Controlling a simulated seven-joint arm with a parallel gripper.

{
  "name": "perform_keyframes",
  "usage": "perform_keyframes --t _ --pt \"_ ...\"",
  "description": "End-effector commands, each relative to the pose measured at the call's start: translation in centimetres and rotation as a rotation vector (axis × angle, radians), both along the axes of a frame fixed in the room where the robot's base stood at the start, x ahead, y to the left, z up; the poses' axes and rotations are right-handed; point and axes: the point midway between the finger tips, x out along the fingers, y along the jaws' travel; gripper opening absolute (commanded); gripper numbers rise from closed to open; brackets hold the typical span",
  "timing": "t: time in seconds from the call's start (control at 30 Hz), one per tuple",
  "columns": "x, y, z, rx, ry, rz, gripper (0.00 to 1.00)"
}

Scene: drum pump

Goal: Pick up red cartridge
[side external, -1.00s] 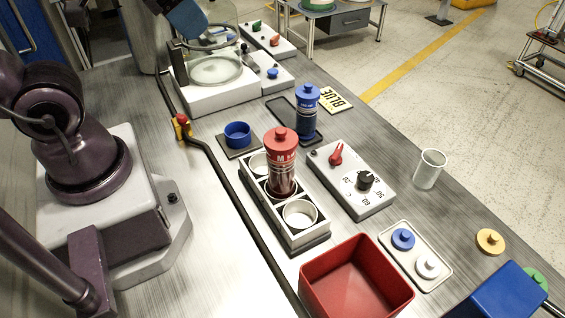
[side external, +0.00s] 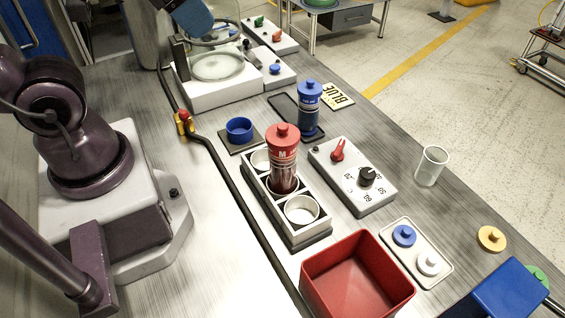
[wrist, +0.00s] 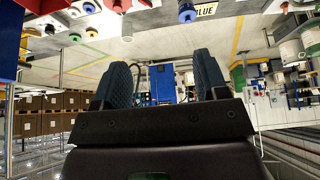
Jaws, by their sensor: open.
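The red cartridge (side external: 283,158) stands upright in the middle cup of a three-cup white rack (side external: 317,237) in the side external view. It has a red knobbed cap and a clear lower body with dark red contents; the cup hides its bottom. My gripper (wrist: 161,72) shows in the wrist view with its two dark blue-grey fingers wide apart and nothing between them. It points away over the bench toward the room. The red cartridge is not visible in the wrist view, so my gripper is apart from it.
A blue cartridge (side external: 309,112) stands behind the red one. A control box (side external: 351,190) with red and black knobs is to the right. A red bin (side external: 357,277) stands in front. A blue cup (side external: 239,130) and a glass dish (side external: 216,66) lie behind. A black cable (side external: 226,176) runs left.

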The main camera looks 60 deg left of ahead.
Motion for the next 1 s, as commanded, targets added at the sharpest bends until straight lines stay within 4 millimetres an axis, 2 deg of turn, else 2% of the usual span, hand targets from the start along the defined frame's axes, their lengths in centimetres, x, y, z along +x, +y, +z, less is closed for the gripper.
perform_keyframes --t 0.07,0.3,0.43,0.57,0.67,0.8,1.0 --pt "0.0 0.0 0.0 0.0 0.0 0.0 0.81" --pt "0.0 0.0 0.0 0.0 0.0 -0.001 0.81" --pt "0.2 -1.2 -0.7 0.002 0.035 -0.058 0.81" --pt "0.6 -3.9 -3.4 0.03 0.174 -0.195 0.81" --pt "0.7 -6.1 -6.1 0.122 0.313 -0.344 0.81" --pt "0.1 -8.5 -10.0 0.312 0.504 -0.572 0.81" --pt "-1.3 -10.7 -15.0 0.664 0.731 -0.912 0.81"
